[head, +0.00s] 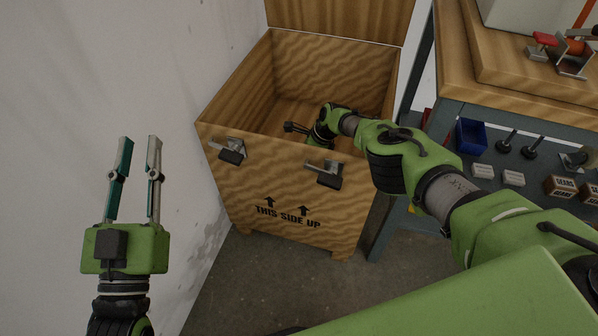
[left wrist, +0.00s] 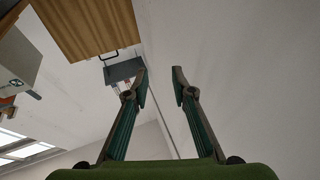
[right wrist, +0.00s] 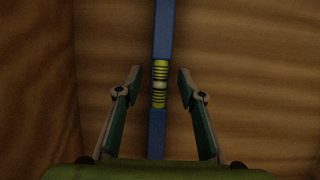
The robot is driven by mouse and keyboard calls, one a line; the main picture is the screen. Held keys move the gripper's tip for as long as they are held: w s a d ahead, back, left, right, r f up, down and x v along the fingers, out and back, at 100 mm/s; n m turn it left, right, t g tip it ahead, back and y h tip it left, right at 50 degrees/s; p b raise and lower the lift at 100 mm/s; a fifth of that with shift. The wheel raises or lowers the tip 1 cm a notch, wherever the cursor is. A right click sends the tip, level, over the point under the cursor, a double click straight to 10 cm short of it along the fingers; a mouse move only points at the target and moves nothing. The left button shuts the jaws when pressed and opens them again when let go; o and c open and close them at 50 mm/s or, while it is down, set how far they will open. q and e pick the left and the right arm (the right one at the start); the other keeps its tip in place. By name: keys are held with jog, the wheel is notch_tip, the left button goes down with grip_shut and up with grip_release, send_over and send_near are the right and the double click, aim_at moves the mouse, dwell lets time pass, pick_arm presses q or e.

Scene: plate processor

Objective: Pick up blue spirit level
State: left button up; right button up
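The blue spirit level (right wrist: 158,125) shows in the right wrist view as a long blue bar with a yellow-green vial in its middle. It runs up the picture between the two fingers of my right gripper (right wrist: 158,78). Those fingers are open, with a gap on each side of the bar. In the head view my right arm reaches into the wooden crate (head: 270,185), and its front wall hides the fingertips and the level. My left gripper (head: 139,140) is open and empty at the left, beside the white wall; it also shows open in the left wrist view (left wrist: 160,72).
The crate's lid (head: 345,15) stands open at the back, and metal latches (head: 325,172) stick out in front. A workbench (head: 500,85) with a shelf holding a blue bin (head: 471,137) and small boxes stands at the right. The floor before the crate is clear.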

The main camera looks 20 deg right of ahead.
jog(key=shift+f, duration=0.1)
jog(key=shift+c, duration=0.3)
grip_shut()
